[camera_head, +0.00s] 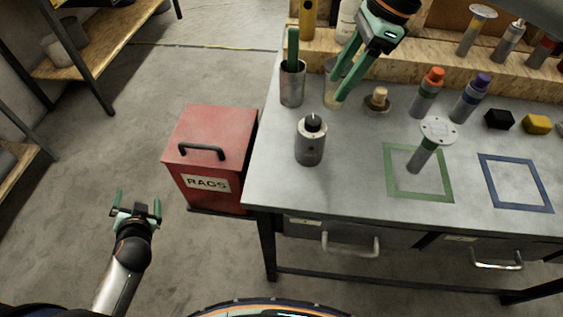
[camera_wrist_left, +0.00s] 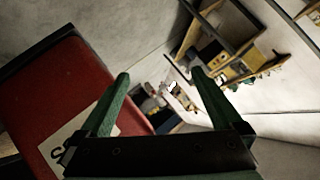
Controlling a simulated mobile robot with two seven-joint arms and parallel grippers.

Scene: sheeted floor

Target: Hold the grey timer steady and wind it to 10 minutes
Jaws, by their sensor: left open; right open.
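The grey timer (camera_head: 310,145) is a short upright cylinder with a black knob on top. It stands on the metal table near its left edge, and no gripper touches it. My left gripper (camera_head: 138,198) is open and empty, out over the floor to the left of the red box and well away from the timer. Its two green fingers also show spread apart in the left wrist view (camera_wrist_left: 161,90). My right gripper (camera_head: 345,88) is open above the back of the table, behind and to the right of the timer, with its fingers close to a translucent cup.
A red RAGS box (camera_head: 225,135) stands beside the table's left edge. A metal cup (camera_head: 292,88) with a green tool stands behind the timer.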

